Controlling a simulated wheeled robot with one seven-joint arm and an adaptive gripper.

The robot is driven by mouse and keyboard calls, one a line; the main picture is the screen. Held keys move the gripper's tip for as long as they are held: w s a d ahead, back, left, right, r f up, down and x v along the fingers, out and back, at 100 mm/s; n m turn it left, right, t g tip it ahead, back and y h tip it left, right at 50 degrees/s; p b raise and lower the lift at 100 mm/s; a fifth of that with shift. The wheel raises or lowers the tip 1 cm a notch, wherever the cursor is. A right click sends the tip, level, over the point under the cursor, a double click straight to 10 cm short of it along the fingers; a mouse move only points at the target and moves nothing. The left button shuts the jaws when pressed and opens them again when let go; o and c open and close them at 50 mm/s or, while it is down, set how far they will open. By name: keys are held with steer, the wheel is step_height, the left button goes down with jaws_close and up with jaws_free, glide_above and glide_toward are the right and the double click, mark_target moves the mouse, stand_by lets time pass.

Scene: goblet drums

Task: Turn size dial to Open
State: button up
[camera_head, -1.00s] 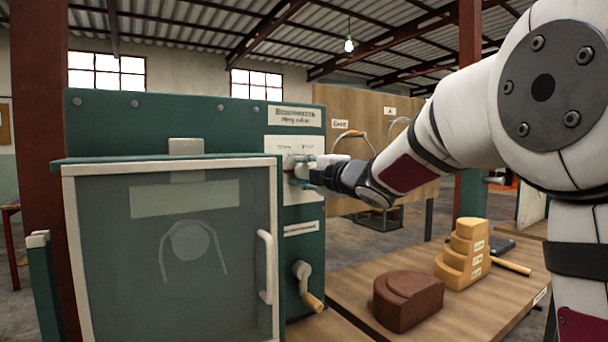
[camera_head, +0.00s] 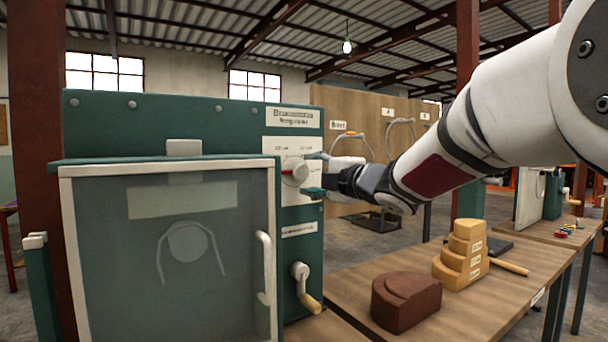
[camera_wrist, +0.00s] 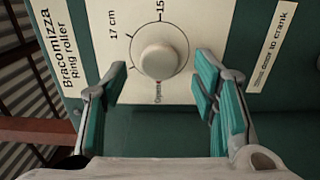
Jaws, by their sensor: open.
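The size dial (camera_head: 295,170) is a round pale knob on a white panel of the green machine, with a red mark at its left side. In the wrist view the dial (camera_wrist: 158,55) has "17 cm", "15" and "Open" printed around it; the small reddish mark by "Open" is too small to read surely. My gripper (camera_head: 317,174) is open and empty, just right of the dial. In the wrist view its teal fingers (camera_wrist: 161,75) stand apart on either side of the knob, with visible gaps and no contact seen.
A glass-fronted door (camera_head: 170,255) with a white handle fills the machine's left. A crank (camera_head: 305,286) is below the dial. The wooden table holds a brown block (camera_head: 406,302) and a stepped tan block (camera_head: 461,250). Open floor lies behind.

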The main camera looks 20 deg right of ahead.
steer(key=v, duration=0.7)
steer(key=shift+s, duration=0.1)
steer(key=s+d+f+m+g+h, duration=0.35)
steer(key=s+f+m+h, duration=0.2)
steer(key=s+m, duration=0.25)
steer(key=s+d+f+m+g+h, duration=0.3)
steer(key=s+f+m+g+h, duration=0.1)
steer(key=s+f+m, duration=0.4)
steer(key=s+a+f+m+g+y, duration=0.1)
steer(key=s+a+f+m+g, duration=0.2)
steer(key=s, duration=0.6)
steer(key=s+a+f+m+g+y, duration=0.1)
steer(key=s+a+f+g+y, duration=0.25)
steer(key=s, duration=0.55)
steer(key=s+a+f+m+g+h, duration=0.1)
steer(key=s+a+f+m+g, duration=0.15)
steer(key=s+f, duration=0.45)
step_height(320, 180, up, 22)
steer(key=s+t+p, duration=0.1)
steer(key=t+p, duration=0.2)
steer(key=p, duration=1.5)
steer(key=shift+a+n, duration=0.35)
steer(key=shift+a, duration=0.1)
